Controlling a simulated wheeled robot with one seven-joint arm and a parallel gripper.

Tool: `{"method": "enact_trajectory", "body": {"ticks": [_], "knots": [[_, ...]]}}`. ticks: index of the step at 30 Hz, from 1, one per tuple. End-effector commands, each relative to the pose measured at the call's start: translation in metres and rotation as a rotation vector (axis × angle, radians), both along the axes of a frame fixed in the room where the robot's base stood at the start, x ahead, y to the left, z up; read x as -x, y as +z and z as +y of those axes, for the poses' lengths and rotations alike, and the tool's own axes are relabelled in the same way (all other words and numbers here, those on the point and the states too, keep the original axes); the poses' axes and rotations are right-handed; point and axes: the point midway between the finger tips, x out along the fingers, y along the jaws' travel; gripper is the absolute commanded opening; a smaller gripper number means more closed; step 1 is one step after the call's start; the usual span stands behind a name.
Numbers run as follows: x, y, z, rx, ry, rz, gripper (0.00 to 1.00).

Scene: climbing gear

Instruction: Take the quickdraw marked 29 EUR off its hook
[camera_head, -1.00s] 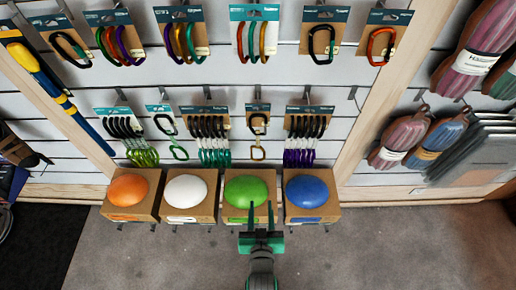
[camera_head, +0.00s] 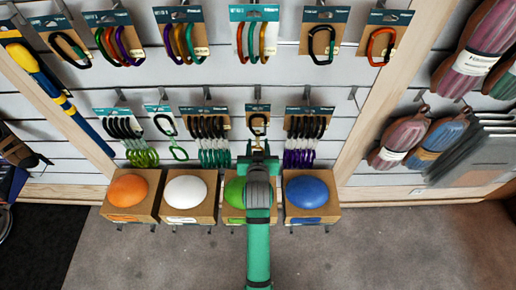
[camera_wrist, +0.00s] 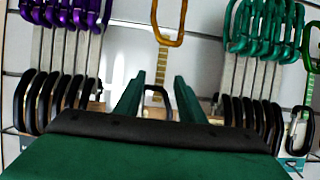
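A single quickdraw (camera_head: 258,124) with a black upper carabiner hangs on its card in the lower row. The wrist view, which is upside down, shows its gold lower carabiner (camera_wrist: 168,38) and narrow yellowish sling (camera_wrist: 160,72). No price is legible, so I cannot confirm a 29 EUR mark. My gripper (camera_head: 258,150) is in front of the quickdraw and hides its lower part in the head view. In the wrist view, my gripper (camera_wrist: 158,95) is open, with one green finger on each side of the sling and black carabiner and visible gaps beside the sling.
A purple quickdraw pack (camera_head: 300,140) and a teal one (camera_head: 210,140) hang close on either side. Below are boxes with green (camera_head: 234,190), blue (camera_head: 306,192), white (camera_head: 186,191) and orange (camera_head: 128,190) domes. Carabiner packs (camera_head: 254,38) hang above.

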Motion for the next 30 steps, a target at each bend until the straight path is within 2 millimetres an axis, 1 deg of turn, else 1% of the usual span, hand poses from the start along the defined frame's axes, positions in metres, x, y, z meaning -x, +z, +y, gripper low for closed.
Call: {"method": "enact_trajectory", "body": {"ticks": [1,9,15,21,29,30], "knots": [[-0.008,-0.003,0.000,-0.001,0.000,0.000,0.36],[-0.049,-0.020,0.000,0.000,0.000,0.000,0.36],[-0.070,-0.029,0.000,0.000,0.001,0.000,0.36],[-0.078,-0.033,0.000,0.000,0.001,-0.001,0.36],[-0.079,-0.033,0.000,0.000,0.001,-0.001,0.36],[-0.079,-0.033,0.000,0.000,0.001,-0.001,0.26]]}}
